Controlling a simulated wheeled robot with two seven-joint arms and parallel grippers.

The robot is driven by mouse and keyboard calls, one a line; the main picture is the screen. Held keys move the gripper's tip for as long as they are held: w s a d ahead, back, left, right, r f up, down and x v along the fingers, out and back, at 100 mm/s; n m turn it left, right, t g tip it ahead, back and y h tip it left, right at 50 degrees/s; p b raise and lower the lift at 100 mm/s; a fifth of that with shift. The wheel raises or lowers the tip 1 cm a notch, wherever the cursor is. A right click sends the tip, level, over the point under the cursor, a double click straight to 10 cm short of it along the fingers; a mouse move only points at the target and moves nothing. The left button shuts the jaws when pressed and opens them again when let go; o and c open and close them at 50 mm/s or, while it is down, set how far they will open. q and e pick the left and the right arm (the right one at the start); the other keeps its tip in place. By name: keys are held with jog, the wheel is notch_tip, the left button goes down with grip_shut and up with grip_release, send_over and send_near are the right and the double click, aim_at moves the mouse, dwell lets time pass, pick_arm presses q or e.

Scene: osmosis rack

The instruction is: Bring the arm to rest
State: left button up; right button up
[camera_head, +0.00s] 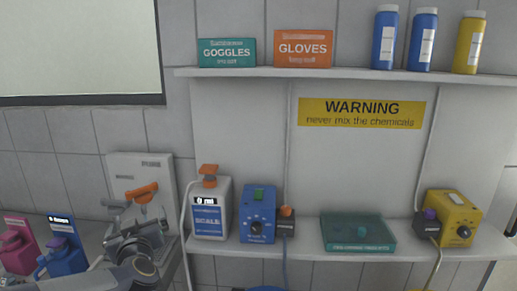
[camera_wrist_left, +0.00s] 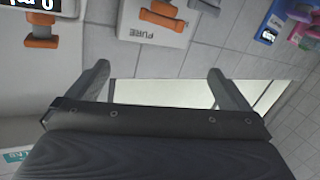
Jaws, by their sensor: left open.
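My left arm comes in from the bottom left of the head view. Its gripper (camera_head: 132,212) is in front of a white unit marked PURE (camera_head: 126,164), which has an orange handle (camera_head: 141,193). In the left wrist view the two fingers of the left gripper (camera_wrist_left: 158,82) stand wide apart with nothing between them. Beyond them are a tiled wall and a pale panel. The white unit also shows at the top of that view (camera_wrist_left: 152,20). I cannot tell the exact gap between gripper and unit. My right gripper is not in view.
Pink (camera_head: 17,248) and blue (camera_head: 65,254) units stand at the left. Bottles and boxes line the upper shelf (camera_head: 350,73).

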pick_arm(q)
jog(key=s+d+f+m+g+h, duration=0.1)
jog(key=s+d+m+g+h, duration=0.1)
jog(key=s+d+h, duration=0.4)
jog(key=s+d+f+m+g+h, duration=0.1)
jog(key=s+f+m+h, duration=0.2)
jog(key=s, duration=0.5)
jog(key=s+f+g, duration=0.3)
jog(key=s+f, duration=0.1)
jog(key=s, duration=0.5)
jog(key=s+d+f+g+h, duration=0.1)
jog(key=s+f+g, duration=0.3)
jog(key=s, duration=0.4)
jog(key=shift+s+d, duration=0.2)
jog(key=shift+s, duration=0.2)
jog(key=shift+w, duration=0.1)
